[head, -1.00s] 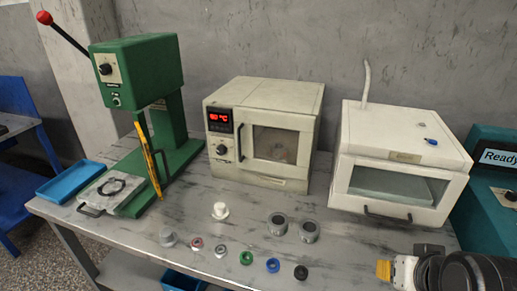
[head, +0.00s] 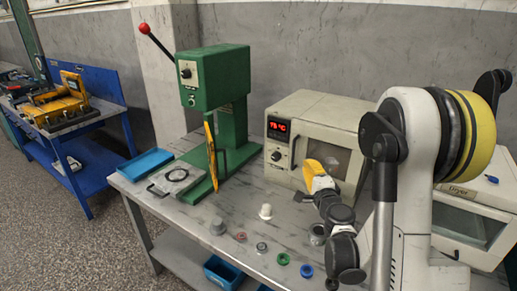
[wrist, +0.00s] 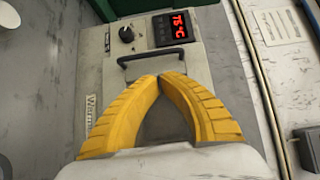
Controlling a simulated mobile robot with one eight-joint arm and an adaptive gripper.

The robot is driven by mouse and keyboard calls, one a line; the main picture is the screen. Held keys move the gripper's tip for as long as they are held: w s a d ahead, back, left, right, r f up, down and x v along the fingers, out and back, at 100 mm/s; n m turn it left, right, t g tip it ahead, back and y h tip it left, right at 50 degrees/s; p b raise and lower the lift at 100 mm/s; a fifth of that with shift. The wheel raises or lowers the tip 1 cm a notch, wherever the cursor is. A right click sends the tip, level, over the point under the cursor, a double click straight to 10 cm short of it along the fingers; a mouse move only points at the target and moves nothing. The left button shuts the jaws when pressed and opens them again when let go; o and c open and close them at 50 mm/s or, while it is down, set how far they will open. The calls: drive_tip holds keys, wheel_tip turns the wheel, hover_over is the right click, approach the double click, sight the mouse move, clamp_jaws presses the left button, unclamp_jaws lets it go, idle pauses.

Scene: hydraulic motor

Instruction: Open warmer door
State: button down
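The warmer (head: 310,110) is a cream box with a red display reading 75 °C, and its door looks closed. Its dark bar handle (head: 293,152) is at the left side of the door. In the wrist view the handle (wrist: 150,58) lies just beyond my fingertips, beside the knob and display. My gripper (head: 312,168) is in front of the door, hiding part of its window and lower edge. In the wrist view my yellow fingers (wrist: 160,76) meet at the tips, with nothing seen between them.
A green press (head: 225,95) with a red-knobbed lever stands left of the warmer. A white dryer (head: 470,222) is at the right, partly behind my arm. Small parts, including a white one (head: 265,211) and a green ring (head: 283,258), lie along the table's front.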

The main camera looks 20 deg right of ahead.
sight(298, 148)
drive_tip(key=shift+m, duration=0.3)
drive_tip(key=w, duration=0.3)
drive_tip(key=w+d+b, duration=0.1)
drive_tip(key=w, duration=0.4)
drive_tip(key=shift+w+d+f+b, duration=0.35)
drive_tip(key=shift+d, duration=0.05)
drive_tip(key=shift+w+d+r, duration=0.1)
drive_tip(key=shift+w, duration=0.55)
